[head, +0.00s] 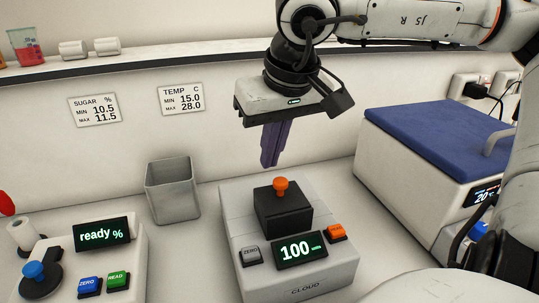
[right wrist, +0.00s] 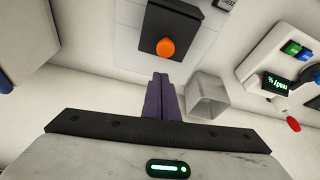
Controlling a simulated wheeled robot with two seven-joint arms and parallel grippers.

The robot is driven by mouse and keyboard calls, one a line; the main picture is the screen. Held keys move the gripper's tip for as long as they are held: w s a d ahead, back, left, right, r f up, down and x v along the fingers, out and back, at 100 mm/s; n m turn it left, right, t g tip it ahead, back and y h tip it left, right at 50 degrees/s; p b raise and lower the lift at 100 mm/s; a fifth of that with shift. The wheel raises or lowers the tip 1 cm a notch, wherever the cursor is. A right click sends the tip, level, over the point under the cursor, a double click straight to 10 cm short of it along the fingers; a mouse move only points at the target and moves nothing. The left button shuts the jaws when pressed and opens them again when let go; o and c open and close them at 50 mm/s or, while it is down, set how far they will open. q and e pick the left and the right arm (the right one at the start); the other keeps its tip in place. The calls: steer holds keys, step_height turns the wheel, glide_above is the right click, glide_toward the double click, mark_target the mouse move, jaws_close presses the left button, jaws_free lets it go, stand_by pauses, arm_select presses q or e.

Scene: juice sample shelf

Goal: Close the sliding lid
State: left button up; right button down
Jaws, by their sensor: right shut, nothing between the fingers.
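The white meter marked CLOUD (head: 315,278) stands on the bench in the head view, its green display reading 100. A black block (head: 284,217) with an orange knob (head: 281,186) sits on its top, likely the sliding lid; no open well shows. My right gripper (head: 269,160) points down behind and above the block, its purple fingers together and empty, apart from the knob. In the right wrist view the fingers (right wrist: 161,82) are just below the orange knob (right wrist: 166,48) and black block (right wrist: 172,22) in the picture, not touching them. My left gripper is out of view.
A grey open bin (head: 172,190) stands left of the meter. A device reading "ready %" (head: 103,233) is at the front left. A box with a blue lid (head: 430,138) stands at right. A shelf edge (head: 160,57) runs along the back wall.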

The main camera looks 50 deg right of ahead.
steer(key=w+d+v, duration=0.1)
steer(key=v, duration=0.9)
steer(key=shift+a+r, duration=0.25)
steer(key=shift+a, duration=0.05)
steer(key=shift+w, duration=0.1)
